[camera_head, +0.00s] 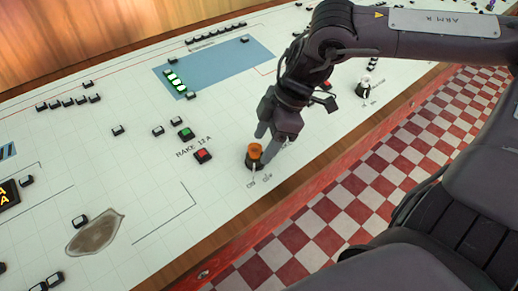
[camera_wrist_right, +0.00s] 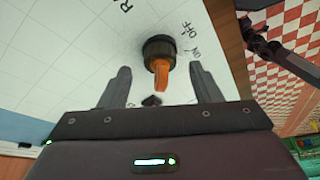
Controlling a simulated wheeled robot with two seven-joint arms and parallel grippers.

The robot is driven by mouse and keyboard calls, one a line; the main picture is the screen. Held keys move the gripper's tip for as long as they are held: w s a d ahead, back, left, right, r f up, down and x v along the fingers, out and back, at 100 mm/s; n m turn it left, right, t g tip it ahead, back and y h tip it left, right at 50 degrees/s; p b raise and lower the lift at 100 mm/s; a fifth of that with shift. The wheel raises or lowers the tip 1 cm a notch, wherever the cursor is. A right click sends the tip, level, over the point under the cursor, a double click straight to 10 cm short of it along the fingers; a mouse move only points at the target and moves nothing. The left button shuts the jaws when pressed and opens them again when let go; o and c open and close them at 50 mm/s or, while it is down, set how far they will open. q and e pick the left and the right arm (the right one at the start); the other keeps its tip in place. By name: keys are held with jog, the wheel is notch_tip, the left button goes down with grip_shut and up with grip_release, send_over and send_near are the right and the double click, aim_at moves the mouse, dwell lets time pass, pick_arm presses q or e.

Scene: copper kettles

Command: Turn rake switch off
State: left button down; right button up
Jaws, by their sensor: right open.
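The rake switch is an orange knob (camera_head: 255,151) on a dark round base, set in the white control panel (camera_head: 150,215). "ON" and "OFF" are printed beside it. It also shows in the right wrist view (camera_wrist_right: 160,72), with the orange handle pointing toward my gripper. My right gripper (camera_head: 262,140) is just above and beside the knob in the head view. In the right wrist view the open fingers (camera_wrist_right: 160,80) stand on either side of the orange handle, with gaps on both sides. My left gripper is not in view.
A green button (camera_head: 186,133) and a red button (camera_head: 203,156) sit by the "RAKE 12 A" label. Several small black switches dot the panel. Another knob (camera_head: 363,88) stands farther right. A wooden edge (camera_head: 225,235) borders the panel above a red-and-white checkered floor (camera_head: 345,200).

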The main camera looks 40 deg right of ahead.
aim_at(260, 150)
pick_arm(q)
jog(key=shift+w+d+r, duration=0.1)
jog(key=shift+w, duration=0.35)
pick_arm(e)
jog(key=shift+x, duration=1.55)
jog(key=c, duration=1)
